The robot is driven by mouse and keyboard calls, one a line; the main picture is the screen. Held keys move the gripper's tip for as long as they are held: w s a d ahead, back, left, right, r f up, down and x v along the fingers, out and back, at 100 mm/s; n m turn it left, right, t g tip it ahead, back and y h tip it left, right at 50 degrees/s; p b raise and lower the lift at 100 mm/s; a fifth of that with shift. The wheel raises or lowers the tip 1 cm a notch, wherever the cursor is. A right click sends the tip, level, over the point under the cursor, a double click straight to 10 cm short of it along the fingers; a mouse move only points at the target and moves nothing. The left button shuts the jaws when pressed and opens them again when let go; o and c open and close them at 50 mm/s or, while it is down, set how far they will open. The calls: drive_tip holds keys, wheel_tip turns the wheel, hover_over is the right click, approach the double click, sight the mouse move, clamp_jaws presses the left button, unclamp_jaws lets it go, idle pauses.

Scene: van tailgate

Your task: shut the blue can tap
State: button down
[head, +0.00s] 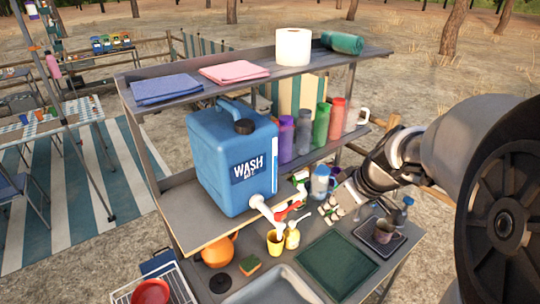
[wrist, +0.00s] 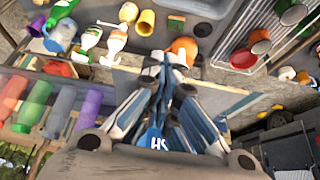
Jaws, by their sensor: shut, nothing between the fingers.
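The blue can (head: 228,165) labelled WASH stands on the middle shelf. A yellow cup (head: 275,243) is below the spout. My gripper (head: 335,203) is right of the tap, near the lever; I cannot tell the exact gap. Its fingers are shut and empty. In the wrist view my gripper (wrist: 162,64) covers the middle, and a piece of the blue can's label (wrist: 157,143) shows between its links. The tap cannot be made out surely there.
Coloured bottles (head: 303,130) and a white mug (head: 356,118) stand right of the can. A pump bottle (head: 292,236), an orange pot (head: 218,250), a green mat (head: 338,264) and a sink (head: 280,288) lie below.

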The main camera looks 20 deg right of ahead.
sight(288, 210)
drive_tip(key=w+a+f+p, duration=0.1)
drive_tip(key=w+a+f, duration=0.1)
drive_tip(key=w+f, duration=0.5)
drive_tip(key=shift+w+a+f+p, duration=0.2)
drive_tip(key=shift+w+a+p, duration=0.15)
drive_tip(key=shift+w+p, duration=0.1)
drive_tip(key=shift+w+r+n+b, duration=0.15)
drive_tip(key=shift+w+n+b, duration=0.3)
drive_tip(key=shift+b, duration=0.75)
drive_tip(key=shift+w, duration=0.15)
